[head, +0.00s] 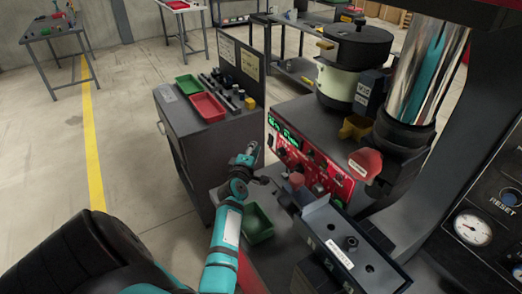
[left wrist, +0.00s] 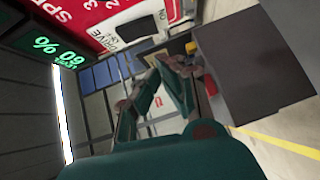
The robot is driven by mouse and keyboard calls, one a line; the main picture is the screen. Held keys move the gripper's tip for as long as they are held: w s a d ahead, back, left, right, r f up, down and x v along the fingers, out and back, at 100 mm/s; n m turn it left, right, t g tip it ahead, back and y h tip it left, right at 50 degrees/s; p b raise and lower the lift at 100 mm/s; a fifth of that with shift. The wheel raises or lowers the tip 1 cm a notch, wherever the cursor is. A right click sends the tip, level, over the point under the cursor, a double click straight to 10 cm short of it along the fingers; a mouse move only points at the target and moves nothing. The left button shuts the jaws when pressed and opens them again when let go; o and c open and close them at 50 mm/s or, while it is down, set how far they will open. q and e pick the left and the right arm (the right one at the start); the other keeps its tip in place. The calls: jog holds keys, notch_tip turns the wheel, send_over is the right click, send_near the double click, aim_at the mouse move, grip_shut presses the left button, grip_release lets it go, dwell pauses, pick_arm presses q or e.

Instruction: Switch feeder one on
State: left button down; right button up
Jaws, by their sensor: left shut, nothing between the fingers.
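The red control panel (head: 312,165) of a feeder is on the front of a dark bench, with a lit green display (head: 284,130) and several knobs. In the left wrist view its tilted face (left wrist: 95,14) shows at the top, with a green display (left wrist: 60,50) and a dark control (left wrist: 138,28) by a label reading "DRIVE". My left gripper (head: 268,181) is in front of the panel, low and left of its controls, apart from it as far as I can tell. Its fingers (left wrist: 165,68) are shut and empty. I cannot tell the switch's position. My right gripper is not in view.
A black bowl (head: 357,42) stands on a white base behind the panel. A grey cabinet with a red tray (head: 208,107) and a green tray (head: 188,84) is to the left. A green bin (head: 258,224) sits below the gripper. A dark fixture (head: 345,240) stands at right.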

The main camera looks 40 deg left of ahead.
aim_at(270, 140)
pick_arm(q)
jog(key=shift+w+d+f, duration=0.1)
jog(key=shift+w+d, duration=0.2)
jog(key=shift+w, duration=0.4)
jog(key=shift+w+d+f, duration=0.1)
jog(key=shift+w+d, duration=0.2)
jog(key=shift+w, duration=0.35)
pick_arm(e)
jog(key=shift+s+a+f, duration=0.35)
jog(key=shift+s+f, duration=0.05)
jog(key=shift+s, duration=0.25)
pick_arm(q)
jog(key=shift+b, duration=0.3)
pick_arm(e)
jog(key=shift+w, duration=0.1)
pick_arm(q)
jog(key=shift+w+f+n+t+b, duration=0.1)
jog(key=shift+w+n+t+b, duration=0.2)
jog(key=shift+b, duration=0.7)
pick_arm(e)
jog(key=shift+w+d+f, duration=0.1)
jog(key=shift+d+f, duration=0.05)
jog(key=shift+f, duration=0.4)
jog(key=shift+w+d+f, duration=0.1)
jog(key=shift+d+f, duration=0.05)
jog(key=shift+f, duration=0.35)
pick_arm(q)
jog(key=shift+s, duration=0.1)
